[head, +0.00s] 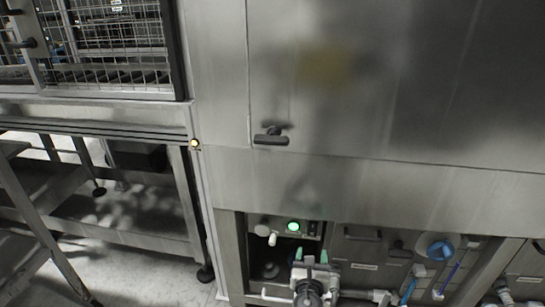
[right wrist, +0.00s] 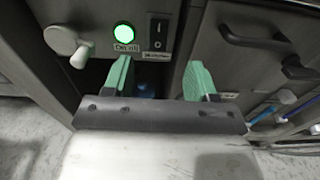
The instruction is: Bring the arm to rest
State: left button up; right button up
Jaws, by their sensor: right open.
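My right gripper (head: 310,258) is at the bottom middle of the head view, in front of the lower compartment of the steel washer (head: 390,80). Its two green fingers stand apart with nothing between them, and they also show in the right wrist view (right wrist: 160,78). A lit green button (head: 294,226) on a small control panel is just beyond and above the fingers. My left gripper is in neither view.
A black rocker switch (right wrist: 158,34) and a pale knob (right wrist: 82,52) flank the button. A door handle (head: 270,138) sticks out above. A steel frame with a mesh guard (head: 120,40) stands at left.

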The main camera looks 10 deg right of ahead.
jog(key=s+d+f+m+g+y, duration=0.1)
jog(key=s+d+f+m+g, duration=0.2)
jog(key=s+f+m+g, duration=0.55)
jog(key=s+d+f+m+g+y, duration=0.1)
jog(key=s+d+f+m+g, duration=0.15)
jog(key=s+f+m, duration=1.1)
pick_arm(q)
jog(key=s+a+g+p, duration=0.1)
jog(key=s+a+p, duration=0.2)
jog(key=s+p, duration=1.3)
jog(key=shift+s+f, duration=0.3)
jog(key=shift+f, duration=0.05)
pick_arm(e)
jog(key=s+d+f+m+g+y, duration=0.1)
jog(key=s+m+g, duration=0.3)
jog(key=s, duration=2.4)
jog(key=f+m+y, duration=0.1)
jog(key=m, duration=0.3)
jog(key=shift+s+g+y, duration=0.35)
jog(key=shift+g+y, duration=0.05)
